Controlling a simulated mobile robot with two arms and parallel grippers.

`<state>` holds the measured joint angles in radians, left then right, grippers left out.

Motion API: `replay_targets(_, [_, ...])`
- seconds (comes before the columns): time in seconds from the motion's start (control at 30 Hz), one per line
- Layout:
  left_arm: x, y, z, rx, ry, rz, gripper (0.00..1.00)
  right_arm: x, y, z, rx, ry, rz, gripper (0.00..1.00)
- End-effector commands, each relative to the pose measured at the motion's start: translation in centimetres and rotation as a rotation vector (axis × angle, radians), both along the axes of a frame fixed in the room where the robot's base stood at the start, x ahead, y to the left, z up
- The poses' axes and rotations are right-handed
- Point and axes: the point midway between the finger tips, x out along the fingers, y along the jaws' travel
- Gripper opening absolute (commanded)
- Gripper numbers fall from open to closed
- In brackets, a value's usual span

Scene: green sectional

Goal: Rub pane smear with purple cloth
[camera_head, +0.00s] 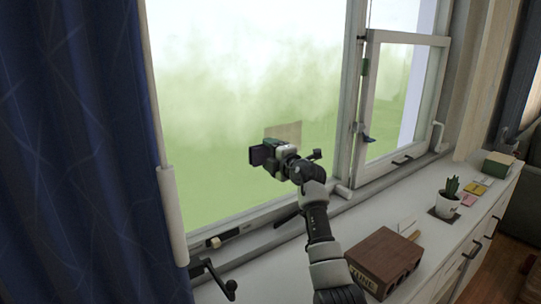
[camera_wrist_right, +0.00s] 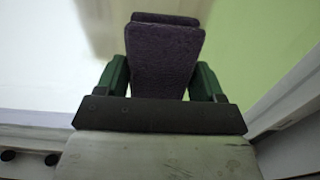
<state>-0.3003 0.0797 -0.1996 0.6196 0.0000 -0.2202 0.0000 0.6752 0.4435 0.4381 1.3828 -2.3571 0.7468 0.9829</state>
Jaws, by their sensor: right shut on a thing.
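The window pane (camera_head: 215,110) stands upright ahead, hazy white above and green below. A brownish smear (camera_head: 285,130) lies on the pane just above and right of my right gripper (camera_head: 268,154). In the right wrist view a blurred brownish patch (camera_wrist_right: 103,30) shows left of the cloth. My right gripper is shut on the folded purple cloth (camera_wrist_right: 163,62), which stands out between its green fingers. The cloth also shows as a dark purple piece (camera_head: 257,156) in the head view. I cannot tell whether it touches the pane. My left gripper is out of view.
A blue curtain (camera_head: 80,150) hangs at the left. On the white sill cabinet (camera_head: 430,245) are a brown box (camera_head: 384,261), a potted cactus (camera_head: 448,197), sticky notes (camera_head: 475,190) and a green-topped box (camera_head: 498,165). A smaller window sash (camera_head: 400,100) stands right of the pane.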

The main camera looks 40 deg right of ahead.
Motion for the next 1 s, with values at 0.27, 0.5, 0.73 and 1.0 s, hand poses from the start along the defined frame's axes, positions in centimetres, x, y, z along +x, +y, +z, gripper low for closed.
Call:
replay_targets(0.27, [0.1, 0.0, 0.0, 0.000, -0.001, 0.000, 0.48, -0.3, -2.3, 0.0, -0.001, 0.001, -0.002, 0.50])
replay_targets(0.5, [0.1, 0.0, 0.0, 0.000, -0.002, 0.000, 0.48, -0.5, -3.7, 0.0, -0.001, 0.000, -0.001, 0.50])
replay_targets(0.73, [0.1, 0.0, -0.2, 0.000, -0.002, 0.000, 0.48, -0.6, -4.8, 0.0, 0.000, 0.000, -0.002, 0.50])
replay_targets(1.0, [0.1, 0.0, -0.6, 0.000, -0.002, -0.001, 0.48, -0.7, -7.1, 0.0, 0.000, 0.000, -0.001, 0.50])
